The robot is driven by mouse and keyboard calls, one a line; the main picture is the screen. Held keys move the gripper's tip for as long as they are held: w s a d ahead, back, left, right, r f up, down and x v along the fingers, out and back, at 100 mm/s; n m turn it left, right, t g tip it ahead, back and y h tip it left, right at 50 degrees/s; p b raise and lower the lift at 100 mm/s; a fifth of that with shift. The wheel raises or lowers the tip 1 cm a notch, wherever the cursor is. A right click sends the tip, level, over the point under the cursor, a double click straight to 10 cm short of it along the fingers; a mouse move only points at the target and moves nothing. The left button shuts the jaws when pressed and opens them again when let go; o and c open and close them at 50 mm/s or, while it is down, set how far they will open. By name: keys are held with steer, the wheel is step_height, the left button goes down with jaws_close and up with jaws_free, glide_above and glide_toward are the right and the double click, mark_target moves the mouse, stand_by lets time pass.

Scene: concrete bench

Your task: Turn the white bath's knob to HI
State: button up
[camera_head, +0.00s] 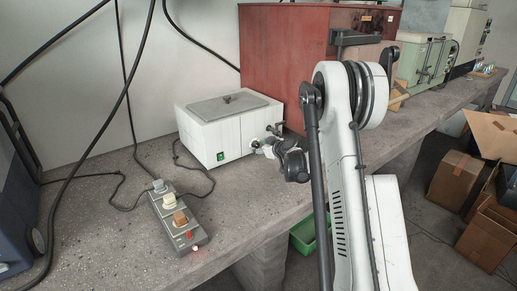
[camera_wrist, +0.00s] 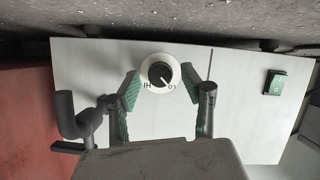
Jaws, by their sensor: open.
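The white bath (camera_head: 216,128) stands on the concrete bench, with a grey lid on top. Its white front panel (camera_wrist: 235,125) fills much of the wrist view. The black knob (camera_wrist: 160,73) sits on a round white dial with HI at its lower left and LO at its lower right. The knob's pale mark points to the lower right, toward LO. My gripper (camera_wrist: 159,86) is open, with one green-padded finger on each side of the dial. I cannot tell whether the pads touch it. In the head view my gripper (camera_head: 268,146) is at the bath's front and hides the knob.
A green switch (camera_wrist: 274,83) is on the bath's front, and a dark bent pipe (camera_wrist: 80,118) sticks out beside my gripper. A red cabinet (camera_head: 285,50) stands behind. A power strip (camera_head: 178,215) with plugs and cables lies in front on the bench (camera_head: 100,235).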

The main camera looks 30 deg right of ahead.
steer(key=shift+w+f, duration=0.15)
steer(key=shift+w, duration=0.3)
jaws_close()
